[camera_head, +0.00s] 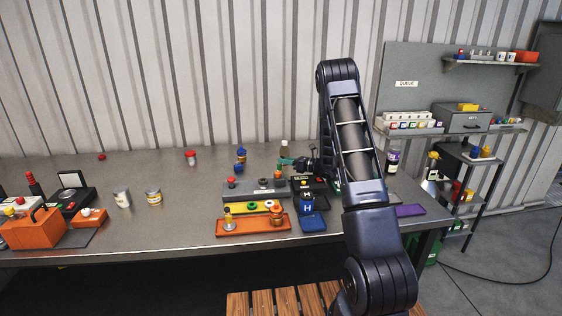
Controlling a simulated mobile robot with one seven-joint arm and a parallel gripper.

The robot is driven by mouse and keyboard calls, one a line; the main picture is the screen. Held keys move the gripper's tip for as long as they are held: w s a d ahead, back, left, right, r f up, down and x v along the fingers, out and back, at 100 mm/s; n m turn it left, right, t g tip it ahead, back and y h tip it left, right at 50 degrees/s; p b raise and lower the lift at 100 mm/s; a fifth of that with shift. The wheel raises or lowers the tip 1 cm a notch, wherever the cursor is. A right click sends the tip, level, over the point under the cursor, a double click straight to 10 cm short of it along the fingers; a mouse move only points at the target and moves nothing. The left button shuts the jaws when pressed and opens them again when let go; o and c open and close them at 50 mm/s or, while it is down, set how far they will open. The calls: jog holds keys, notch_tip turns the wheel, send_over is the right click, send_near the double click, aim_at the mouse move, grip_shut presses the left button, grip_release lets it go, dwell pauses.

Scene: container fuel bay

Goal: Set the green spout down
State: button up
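My arm reaches over the workbench, and my gripper (304,164) is small and dark, partly hidden by the arm, low over the back middle of the bench. A green spout (287,160) sticks out to the left from between the fingertips, and the gripper appears shut on it. The spout lies roughly level. At this size I cannot tell whether its underside touches anything.
Below stand a grey rack (240,195), a yellow strip (238,209), an orange tray (250,229) and a blue tray (313,222). Blue containers (240,160) stand left of the spout. A purple tray (409,210) lies right of my arm.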

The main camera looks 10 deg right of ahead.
notch_tip(320, 180, up, 15)
jog(key=d+m+t+h, duration=0.2)
jog(key=m+t+h, duration=0.15)
jog(key=m, duration=0.25)
jog(key=s+d+r+m+t+h, duration=0.2)
jog(key=s+d+r+m+h, duration=0.45)
jog(key=r+m+h, duration=0.5)
jog(key=s+d+r+m+g+h, duration=0.1)
jog(key=s+d+m+g, duration=0.15)
jog(key=s+m, duration=0.75)
jog(key=s+d+r+m+g+h, duration=0.1)
jog(key=s+d+m+g, duration=0.15)
jog(key=s+m, duration=0.75)
jog(key=s+a+f+m+g, duration=0.1)
jog(key=s+m, duration=0.1)
jog(key=s, duration=0.6)
jog(key=s+a+f+m+g+y, duration=0.1)
jog(key=s+a+m+g, duration=0.1)
jog(key=s, duration=0.6)
jog(key=s+a+f+m+g, duration=0.1)
jog(key=s+f+m+g, duration=0.1)
jog(key=s, duration=0.5)
jog(key=shift+s+a+m, duration=0.35)
jog(key=shift+s+m, duration=0.05)
jog(key=shift+m, duration=0.25)
